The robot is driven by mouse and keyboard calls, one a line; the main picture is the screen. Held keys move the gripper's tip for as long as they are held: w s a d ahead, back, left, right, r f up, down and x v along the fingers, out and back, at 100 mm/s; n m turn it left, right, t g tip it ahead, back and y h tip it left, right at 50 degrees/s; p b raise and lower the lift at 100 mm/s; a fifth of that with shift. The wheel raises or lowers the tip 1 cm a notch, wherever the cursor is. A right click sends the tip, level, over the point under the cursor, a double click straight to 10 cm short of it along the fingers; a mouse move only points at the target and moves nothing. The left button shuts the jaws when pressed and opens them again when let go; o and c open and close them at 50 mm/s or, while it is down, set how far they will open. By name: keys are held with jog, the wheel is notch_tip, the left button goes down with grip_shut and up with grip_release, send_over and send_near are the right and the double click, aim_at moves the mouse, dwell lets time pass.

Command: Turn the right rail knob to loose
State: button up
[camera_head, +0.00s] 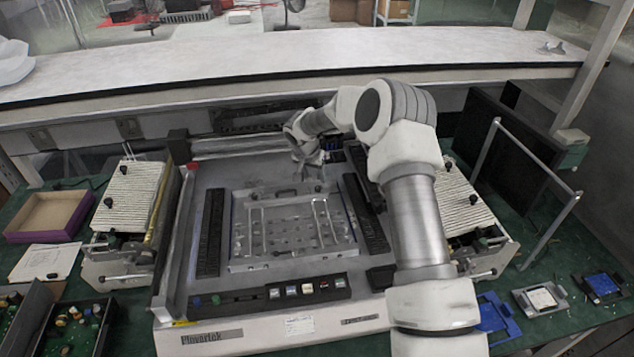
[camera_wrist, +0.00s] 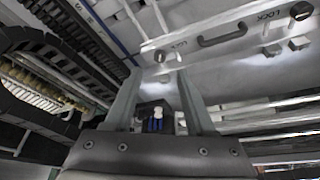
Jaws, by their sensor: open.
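The right rail knob (camera_wrist: 160,56) is a small round dark knob on the metal fixture plate (camera_wrist: 225,70). A partly readable label is beside it in the wrist view. My gripper (camera_wrist: 159,76) is open, and its two fingertips lie on either side of the line to this knob. I cannot tell whether the fingers reach down around it. The other knob (camera_wrist: 300,11), next to the word LOCK, sits at the upper right beyond a dark handle (camera_wrist: 222,36). In the head view my gripper (camera_head: 314,172) is over the back right corner of the fixture plate (camera_head: 240,266).
A dark cable track (camera_head: 366,215) runs right of the plate, and another (camera_head: 209,232) runs left. A button panel (camera_head: 290,292) lies in front. Ribbed units (camera_head: 130,195) flank the machine. A metal frame handle (camera_head: 530,150) stands at the right.

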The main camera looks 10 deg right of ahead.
aim_at(318, 187)
jog(key=shift+p+x, duration=0.6)
jog(key=shift+x, duration=2.6)
grip_shut()
